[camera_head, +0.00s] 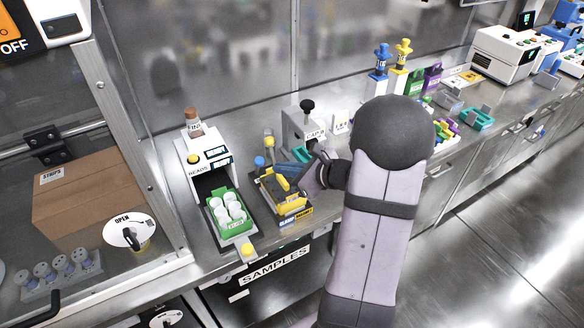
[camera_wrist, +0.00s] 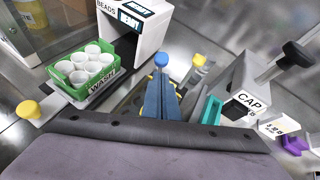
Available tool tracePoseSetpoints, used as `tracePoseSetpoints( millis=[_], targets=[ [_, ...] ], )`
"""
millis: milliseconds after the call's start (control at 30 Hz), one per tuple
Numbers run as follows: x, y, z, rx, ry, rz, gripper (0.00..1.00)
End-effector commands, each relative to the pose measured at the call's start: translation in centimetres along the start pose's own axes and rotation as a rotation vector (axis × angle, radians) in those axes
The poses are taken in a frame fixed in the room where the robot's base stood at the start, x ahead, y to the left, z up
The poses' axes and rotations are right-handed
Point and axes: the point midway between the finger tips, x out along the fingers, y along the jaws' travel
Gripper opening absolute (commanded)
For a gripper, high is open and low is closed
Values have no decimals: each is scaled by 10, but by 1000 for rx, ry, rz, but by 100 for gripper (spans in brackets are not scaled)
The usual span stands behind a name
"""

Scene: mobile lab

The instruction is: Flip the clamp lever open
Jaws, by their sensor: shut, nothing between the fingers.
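The clamp (camera_head: 285,205) is a dark fixture with yellow parts and a label on its front, standing on the steel counter. A blue ball knob (camera_head: 259,162) and a taller yellow-topped post (camera_head: 268,141) stand at its back; I cannot tell which of them belongs to the lever. In the wrist view the blue knob (camera_wrist: 161,60) shows just beyond my fingertips and the yellow knob (camera_wrist: 198,60) to their right. My gripper (camera_head: 279,169) has blue fingers, shut and empty, over the back of the clamp. In the wrist view my gripper (camera_wrist: 160,82) hides most of the clamp. Contact with the knob is unclear.
A white bead machine (camera_head: 204,155) with a green rack of white cups (camera_head: 230,213) stands close on the left. A grey CAP press (camera_head: 300,130) with a black knob and a teal piece stands close behind on the right. The counter's front edge is near.

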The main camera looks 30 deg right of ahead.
Motion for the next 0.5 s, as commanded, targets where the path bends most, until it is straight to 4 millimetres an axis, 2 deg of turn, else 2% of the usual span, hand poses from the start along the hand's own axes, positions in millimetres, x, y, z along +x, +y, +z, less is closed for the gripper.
tracePoseSetpoints(
  millis=[200, 500],
  targets=[
    [29, 1, 1, 0, 0, 3, 0],
    [44, 0, 0, 0, 0, 0, 0]
  ],
)
